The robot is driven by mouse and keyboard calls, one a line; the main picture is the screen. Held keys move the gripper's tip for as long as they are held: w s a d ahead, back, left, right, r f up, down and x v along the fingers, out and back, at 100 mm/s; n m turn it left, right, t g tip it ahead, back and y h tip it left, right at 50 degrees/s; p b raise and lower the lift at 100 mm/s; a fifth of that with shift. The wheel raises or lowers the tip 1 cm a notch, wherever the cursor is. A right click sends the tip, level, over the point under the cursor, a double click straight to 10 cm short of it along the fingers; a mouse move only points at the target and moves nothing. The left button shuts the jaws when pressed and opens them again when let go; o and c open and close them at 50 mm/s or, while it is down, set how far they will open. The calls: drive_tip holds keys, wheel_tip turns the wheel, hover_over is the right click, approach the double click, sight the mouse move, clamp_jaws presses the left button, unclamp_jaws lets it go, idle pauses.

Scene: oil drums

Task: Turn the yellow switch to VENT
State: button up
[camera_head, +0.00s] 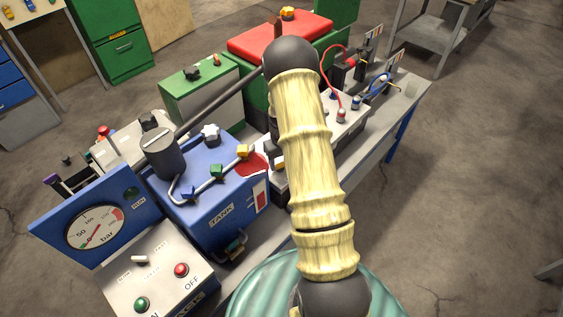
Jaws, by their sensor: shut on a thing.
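My arm's pale yellow ribbed link rises through the middle of the view to a black joint. A thin dark rod runs from that joint down left to a dark cylinder over the blue tank unit (190,222). My gripper's fingers do not show, so what they touch is hidden. A silver pipe on the tank carries a blue, a green and a yellow fitting; the yellow fitting (245,151) is at its right end. I cannot tell whether this is the yellow switch. I cannot read a VENT label.
At front left are a pressure gauge (95,228) and a control box (160,278) with green and red buttons. A red-topped unit (283,38) stands farther back. Wires and terminals lie right of my arm. Open floor (480,180) lies to the right.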

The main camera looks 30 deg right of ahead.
drive_tip(key=m+b, duration=0.1)
drive_tip(key=m, duration=0.2)
drive_tip(key=shift+m, duration=0.4)
drive_tip(key=m, duration=0.3)
drive_tip(key=shift+s, duration=0.1)
drive_tip(key=m, duration=0.7)
drive_tip(key=shift+s+a+r, duration=0.1)
drive_tip(key=o, duration=1)
wheel_tip(320, 180, up, 17)
drive_tip(key=shift+r+b, duration=0.2)
drive_tip(key=shift+b, duration=1)
